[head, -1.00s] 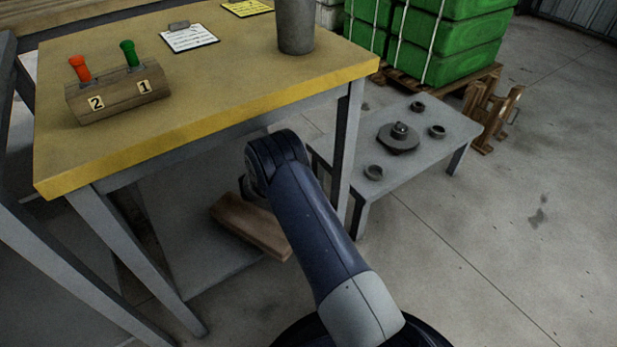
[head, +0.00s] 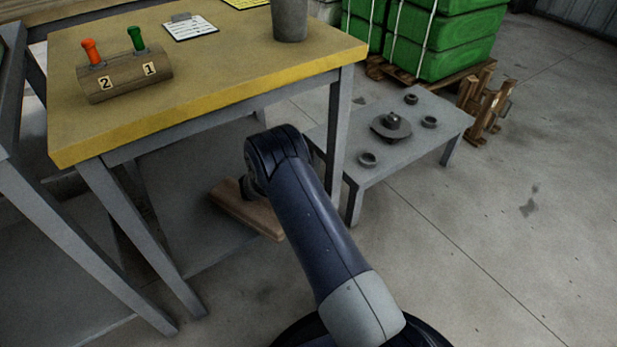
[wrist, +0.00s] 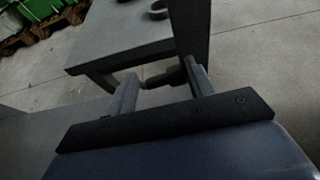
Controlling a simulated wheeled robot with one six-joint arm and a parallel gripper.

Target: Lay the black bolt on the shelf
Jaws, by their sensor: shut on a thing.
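My gripper (wrist: 162,72) is in the wrist view, its two fingers closed on a short dark piece (wrist: 164,78), which I take to be the black bolt; it is small and dim there. In the head view my arm hides the gripper and the bolt. The grey lower shelf (head: 185,225) lies under the yellow-edged workbench (head: 230,85), with a wooden board (head: 248,212) on it. My arm's far end shows in front of the bench and this shelf, left of the bench's right front leg.
A low grey table (head: 395,160) on the right bears several dark rings and a flanged part (head: 391,126). The bench holds a wooden block (head: 125,82) with orange and green pegs, a clipboard (head: 190,28) and a grey cup (head: 289,20). Open floor lies at right.

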